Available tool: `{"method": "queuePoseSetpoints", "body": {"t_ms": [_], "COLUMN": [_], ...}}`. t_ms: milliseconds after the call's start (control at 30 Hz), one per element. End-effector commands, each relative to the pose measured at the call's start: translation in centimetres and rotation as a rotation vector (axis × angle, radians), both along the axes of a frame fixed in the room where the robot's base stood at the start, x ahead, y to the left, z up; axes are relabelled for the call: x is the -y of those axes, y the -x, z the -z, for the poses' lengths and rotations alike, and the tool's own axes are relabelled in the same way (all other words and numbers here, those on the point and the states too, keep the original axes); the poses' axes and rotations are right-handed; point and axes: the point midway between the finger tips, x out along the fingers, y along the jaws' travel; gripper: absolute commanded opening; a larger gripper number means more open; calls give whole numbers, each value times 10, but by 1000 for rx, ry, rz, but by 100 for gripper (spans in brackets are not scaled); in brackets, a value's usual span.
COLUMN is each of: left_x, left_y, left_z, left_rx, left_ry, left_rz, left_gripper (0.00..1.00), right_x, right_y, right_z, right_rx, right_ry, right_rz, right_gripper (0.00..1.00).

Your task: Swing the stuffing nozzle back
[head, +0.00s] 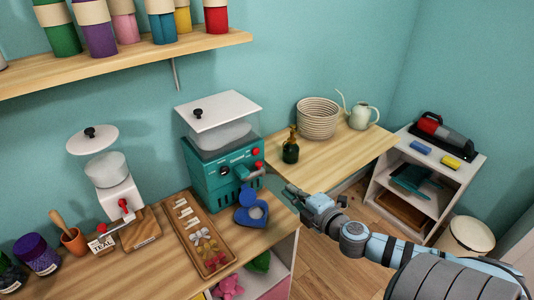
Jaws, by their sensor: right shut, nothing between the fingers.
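The teal stuffing machine (207,180) stands on the wooden counter, with a white lid and a clear hopper on top. A short grey nozzle (242,172) and red knobs show at its front right side. My right gripper (291,190) is shut and empty, to the right of the machine and apart from the nozzle. My left gripper is out of view.
A wooden tray (200,258) with small parts lies before the machine. A smaller white dispenser (118,194) stands at left. Behind my right arm are a side table (350,150) with a green bottle (291,146) and basket (318,118), and a white shelf unit (470,172).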

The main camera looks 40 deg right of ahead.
Motion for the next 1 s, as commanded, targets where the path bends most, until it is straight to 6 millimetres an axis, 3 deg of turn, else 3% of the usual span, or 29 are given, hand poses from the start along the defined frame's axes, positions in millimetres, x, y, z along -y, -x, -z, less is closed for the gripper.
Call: {"method": "queuePoseSetpoints", "body": {"t_ms": [167, 400, 600, 800, 1000], "left_x": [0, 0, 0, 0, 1], "left_y": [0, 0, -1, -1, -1], "left_z": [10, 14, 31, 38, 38], "left_rx": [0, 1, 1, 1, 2], "left_ry": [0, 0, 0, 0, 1], "left_rz": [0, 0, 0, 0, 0], "left_gripper": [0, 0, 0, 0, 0], "right_x": [2, 8, 13, 15, 15], "right_y": [-23, -74, -112, -131, -134], "right_z": [10, 21, 32, 36, 35], "right_rx": [7, 8, 5, 2, 1], "right_ry": [-7, -13, -11, -8, -6], "right_rz": [2, 4, 3, 2, 0], "right_gripper": [0, 0, 0, 0, 0]}}
